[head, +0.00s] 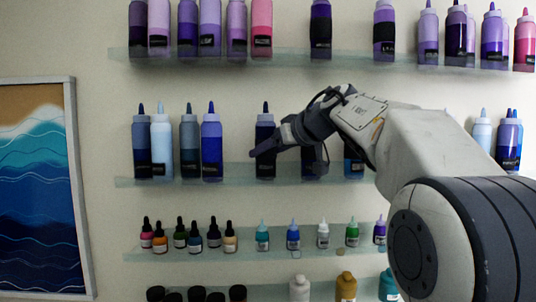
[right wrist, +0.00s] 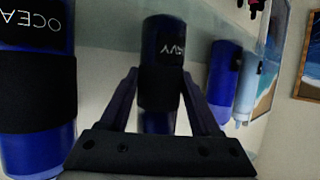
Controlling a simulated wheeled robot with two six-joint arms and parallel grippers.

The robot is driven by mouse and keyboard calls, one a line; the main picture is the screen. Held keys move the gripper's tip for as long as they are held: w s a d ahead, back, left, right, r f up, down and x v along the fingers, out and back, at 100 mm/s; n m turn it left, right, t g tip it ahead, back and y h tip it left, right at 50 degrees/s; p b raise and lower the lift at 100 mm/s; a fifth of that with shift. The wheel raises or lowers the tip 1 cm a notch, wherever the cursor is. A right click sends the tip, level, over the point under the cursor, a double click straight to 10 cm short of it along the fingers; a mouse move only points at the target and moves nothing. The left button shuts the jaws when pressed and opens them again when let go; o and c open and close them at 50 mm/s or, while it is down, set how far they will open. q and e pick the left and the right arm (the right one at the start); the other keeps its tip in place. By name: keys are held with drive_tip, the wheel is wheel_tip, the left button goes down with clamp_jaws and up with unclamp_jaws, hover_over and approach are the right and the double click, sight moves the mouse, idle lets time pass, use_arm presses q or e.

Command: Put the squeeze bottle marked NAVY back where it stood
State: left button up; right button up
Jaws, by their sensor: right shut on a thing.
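The NAVY squeeze bottle (head: 265,133) is dark blue with a black label and a dark pointed tip. It is upright at the middle shelf, in the gap right of a bright blue bottle. In the right wrist view the bottle (right wrist: 160,80) is between my fingers, and its label shows "AVY". My right gripper (head: 268,150) is shut on it and covers part of its body. Its base is at shelf level; I cannot tell whether it touches the glass. My left gripper is not in view.
The glass middle shelf (head: 225,182) holds a bright blue bottle (head: 211,145) to the left. Two bottles stand to the right, partly behind my arm; one (right wrist: 35,105) reads "OCEA". Shelves above and below hold more bottles. A wave picture (head: 40,190) hangs at the left.

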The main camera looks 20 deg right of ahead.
idle(0.3)
drive_tip(key=o, duration=1.3)
drive_tip(key=shift+o, duration=0.2)
drive_tip(key=shift+s+r, duration=0.1)
drive_tip(key=shift+r, duration=0.05)
drive_tip(key=b+v, duration=0.1)
drive_tip(key=v, duration=1.1)
